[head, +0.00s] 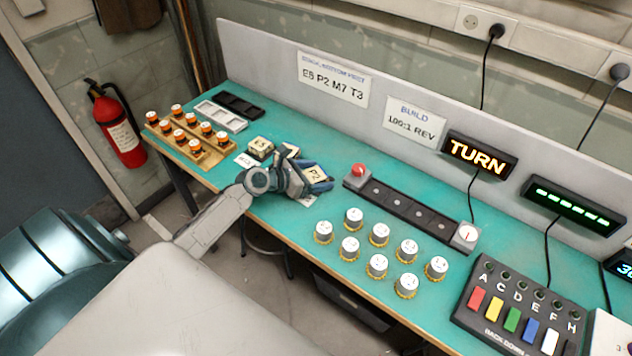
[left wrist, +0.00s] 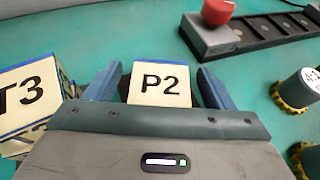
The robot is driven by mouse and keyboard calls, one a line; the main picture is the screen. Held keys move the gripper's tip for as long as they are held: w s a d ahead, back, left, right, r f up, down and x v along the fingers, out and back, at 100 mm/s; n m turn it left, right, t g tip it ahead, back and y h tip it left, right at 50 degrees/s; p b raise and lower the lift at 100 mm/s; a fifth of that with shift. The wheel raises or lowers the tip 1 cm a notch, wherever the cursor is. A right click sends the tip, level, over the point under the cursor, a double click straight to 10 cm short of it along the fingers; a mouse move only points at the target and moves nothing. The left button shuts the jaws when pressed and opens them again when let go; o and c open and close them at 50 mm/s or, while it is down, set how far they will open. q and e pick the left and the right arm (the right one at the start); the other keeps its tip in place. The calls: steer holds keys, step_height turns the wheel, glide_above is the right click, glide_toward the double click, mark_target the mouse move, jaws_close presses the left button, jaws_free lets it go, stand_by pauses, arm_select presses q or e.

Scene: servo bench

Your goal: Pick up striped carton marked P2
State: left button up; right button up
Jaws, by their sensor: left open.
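The carton marked P2 (head: 314,174) is a cream box on the teal bench, left of the middle in the head view. In the left wrist view the P2 carton (left wrist: 160,84) lies between the two blue fingers of my left gripper (left wrist: 158,85). The fingers stand on either side of it, with a narrow gap showing at its right. My left gripper (head: 312,182) is open around the carton in the head view and hides part of it. A T3 carton (left wrist: 32,98) with a blue edge stands close to the left finger. My right gripper is not in view.
A black strip (head: 412,212) with a red knob (head: 358,170) lies right of the gripper. Several silver caps with yellow bases (head: 379,234) stand in front of it. Another carton (head: 261,147) and an orange-bottle rack (head: 205,157) are to the left. A sign (head: 333,80) reads E5 P2 M7 T3.

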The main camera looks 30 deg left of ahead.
arm_select(q)
steer(key=c, duration=1.1)
steer(key=shift+o, duration=0.2)
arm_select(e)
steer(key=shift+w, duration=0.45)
arm_select(q)
steer(key=shift+r, duration=0.1)
